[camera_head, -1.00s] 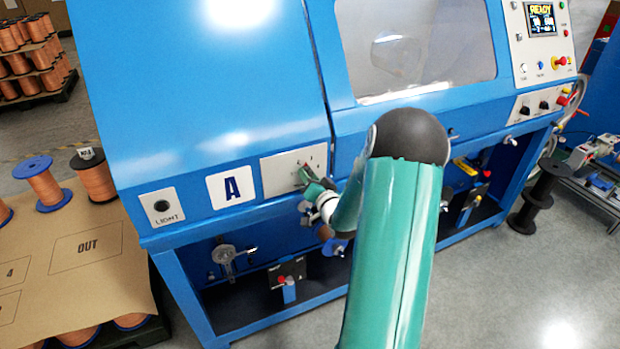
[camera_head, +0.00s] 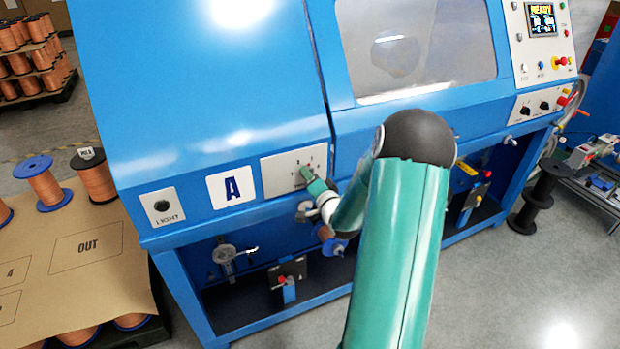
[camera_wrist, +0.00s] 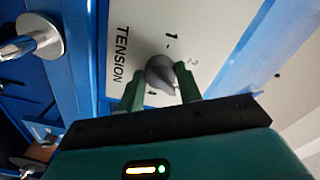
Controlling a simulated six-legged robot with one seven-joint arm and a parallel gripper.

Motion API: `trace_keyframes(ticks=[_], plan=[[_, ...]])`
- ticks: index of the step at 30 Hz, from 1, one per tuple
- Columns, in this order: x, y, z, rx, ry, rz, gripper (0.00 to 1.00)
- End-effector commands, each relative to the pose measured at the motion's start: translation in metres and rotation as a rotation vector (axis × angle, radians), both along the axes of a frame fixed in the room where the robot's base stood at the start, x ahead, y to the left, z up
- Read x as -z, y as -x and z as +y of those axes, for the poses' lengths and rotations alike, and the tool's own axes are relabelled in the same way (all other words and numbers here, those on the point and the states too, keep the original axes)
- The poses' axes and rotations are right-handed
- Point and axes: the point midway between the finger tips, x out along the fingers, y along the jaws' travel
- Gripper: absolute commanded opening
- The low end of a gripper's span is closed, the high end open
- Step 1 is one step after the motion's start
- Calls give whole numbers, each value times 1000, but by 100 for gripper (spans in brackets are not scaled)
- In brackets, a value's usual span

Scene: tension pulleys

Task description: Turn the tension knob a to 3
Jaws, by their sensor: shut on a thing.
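In the wrist view, the word TENSION and the numbers 1 and 2 show beside the knob. My gripper (camera_wrist: 160,84) is shut on the knob, with one green finger on each side of it. In the head view, my gripper (camera_head: 307,174) reaches the panel and hides most of the knob. I cannot tell exactly which number the pointer faces.
A light button (camera_head: 162,206) is left of the label. Below the panel, the blue machine frame holds a spool (camera_head: 328,240) and a guide fitting (camera_head: 225,255). A metal fitting (camera_wrist: 38,36) sticks out near my gripper in the wrist view.

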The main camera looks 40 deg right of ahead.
Motion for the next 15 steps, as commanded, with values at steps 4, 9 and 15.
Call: trace_keyframes(ticks=[4,9,15], plan=[[2,1,1,-1,-2,4,12],[1,1,1,-1,-1,3,57],[1,0,0,0,1,2,57]])
